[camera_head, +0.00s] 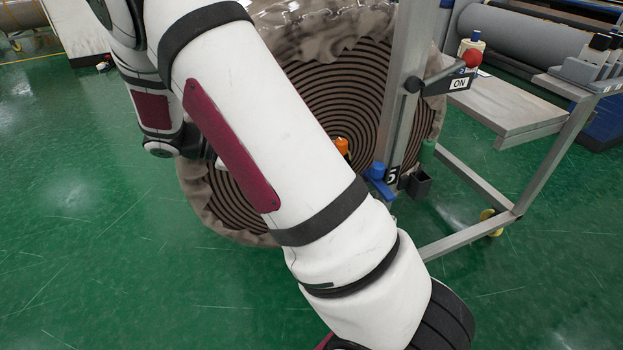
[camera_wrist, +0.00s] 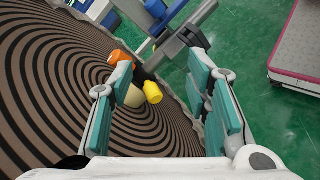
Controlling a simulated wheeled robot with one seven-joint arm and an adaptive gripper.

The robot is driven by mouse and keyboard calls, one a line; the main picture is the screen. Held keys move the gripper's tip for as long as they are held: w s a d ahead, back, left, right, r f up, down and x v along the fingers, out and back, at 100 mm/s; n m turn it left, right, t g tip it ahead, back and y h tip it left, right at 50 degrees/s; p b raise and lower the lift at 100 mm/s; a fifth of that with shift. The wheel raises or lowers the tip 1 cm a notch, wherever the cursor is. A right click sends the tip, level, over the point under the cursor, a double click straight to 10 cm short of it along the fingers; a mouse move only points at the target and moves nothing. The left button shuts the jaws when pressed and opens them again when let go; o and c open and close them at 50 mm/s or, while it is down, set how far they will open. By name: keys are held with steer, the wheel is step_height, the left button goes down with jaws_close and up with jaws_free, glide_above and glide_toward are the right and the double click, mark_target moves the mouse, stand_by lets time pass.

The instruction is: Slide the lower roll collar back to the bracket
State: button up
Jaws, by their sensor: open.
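The large wrapped roll (camera_head: 335,95) stands with its brown and black spiral end showing; its end fills the left of the wrist view (camera_wrist: 50,70). At its centre in the wrist view are an orange part (camera_wrist: 119,57), a yellow knob (camera_wrist: 153,92) and a cream cylinder (camera_wrist: 134,97). I cannot tell which of these is the collar. A grey bracket post (camera_wrist: 180,40) with blue blocks lies just beyond them; the post also shows in the head view (camera_head: 400,80). My gripper (camera_wrist: 160,62) is open, its teal fingers on either side of the yellow knob, with nothing gripped. My arm hides it in the head view.
A grey metal frame (camera_head: 475,180) stands at the right. A pink-edged platform (camera_wrist: 300,45) is at the right of the wrist view. Green floor is clear at the left.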

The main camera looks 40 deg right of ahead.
steer(key=w+a+f+n+h+b, duration=0.1)
steer(key=w+f+h+b, duration=0.5)
steer(key=f, duration=0.5)
steer(key=shift+y, duration=0.4)
steer(key=x, duration=1.3)
steer(key=shift+w+d+r+p, duration=0.15)
steer(key=shift+w+d+p, duration=0.05)
steer(key=shift+w+p, duration=0.1)
steer(key=shift+c, duration=0.5)
jaws_close()
